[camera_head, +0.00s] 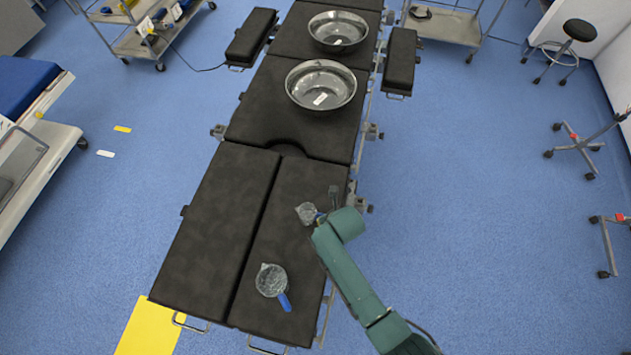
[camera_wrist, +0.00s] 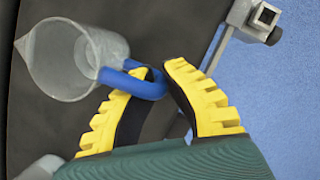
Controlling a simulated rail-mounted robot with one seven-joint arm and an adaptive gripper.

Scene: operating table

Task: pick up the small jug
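The small jug (camera_head: 305,212) is clear with a blue handle. It is on the right pad of the operating table's lower section, just left of my gripper (camera_head: 321,216). In the wrist view the jug (camera_wrist: 68,60) is at upper left, its blue handle reaching right between my yellow fingers (camera_wrist: 158,72). The fingertips are close together on both sides of the handle's outer part and appear to touch it. A larger clear jug (camera_head: 271,281) with a blue handle stands nearer the table's lower end. Whether the small jug touches the pad is unclear.
Two steel bowls, one nearer (camera_head: 321,86) and one farther (camera_head: 338,30), stand on the operating table (camera_head: 215,225). A metal clamp (camera_wrist: 255,20) juts from the table's side near my gripper. The left pad is clear.

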